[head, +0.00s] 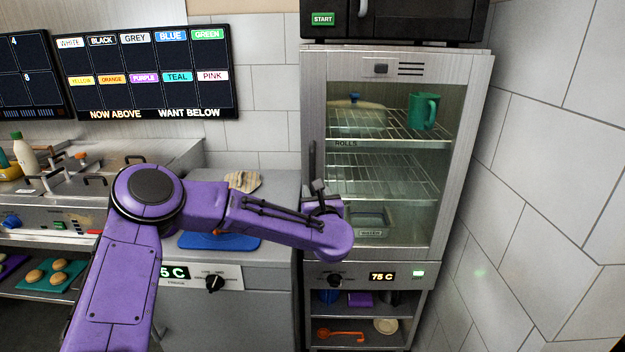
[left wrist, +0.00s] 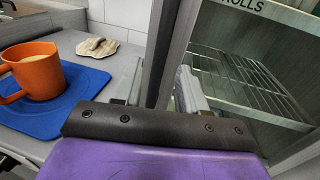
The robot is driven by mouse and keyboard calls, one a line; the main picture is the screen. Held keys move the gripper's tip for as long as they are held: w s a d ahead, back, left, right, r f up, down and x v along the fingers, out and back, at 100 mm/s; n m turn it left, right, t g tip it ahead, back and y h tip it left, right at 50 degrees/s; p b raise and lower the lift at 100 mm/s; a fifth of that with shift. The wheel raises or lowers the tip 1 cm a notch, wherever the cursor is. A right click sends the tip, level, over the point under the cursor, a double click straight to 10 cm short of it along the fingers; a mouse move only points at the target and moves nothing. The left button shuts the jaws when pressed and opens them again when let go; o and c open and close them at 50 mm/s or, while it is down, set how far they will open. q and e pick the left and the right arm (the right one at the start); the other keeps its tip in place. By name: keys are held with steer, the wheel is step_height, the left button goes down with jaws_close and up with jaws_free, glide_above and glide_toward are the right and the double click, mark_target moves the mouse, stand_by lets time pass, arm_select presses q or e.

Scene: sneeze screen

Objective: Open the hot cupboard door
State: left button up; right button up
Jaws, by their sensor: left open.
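The hot cupboard (head: 480,110) stands at the right, with a steel-framed glass door (head: 395,150) that looks shut. Its dark upright handle (head: 312,162) runs along the door's left edge. My purple left arm reaches across, and my left gripper (head: 319,190) is at the handle's lower part. In the left wrist view, the open fingers (left wrist: 155,98) stand either side of the upright handle bar (left wrist: 163,50); I cannot tell whether they touch it. My forearm and wrist hide the cupboard's lower left edge. My right gripper is not in view.
A black oven (head: 400,20) sits on top of the cupboard. A tiled wall (head: 550,150) is close on the right. The counter at left holds a blue mat (left wrist: 75,92), an orange mug (left wrist: 35,72) and a striped cloth (head: 243,181). Inside are a green mug (head: 423,111) and racks.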

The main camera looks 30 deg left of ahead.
arm_select(q)
steer(key=p+x, duration=0.1)
steer(key=x, duration=0.4)
steer(key=shift+w+a+f, duration=0.1)
steer(key=shift+w+a, duration=0.1)
steer(key=shift+a, duration=0.05)
jaws_close()
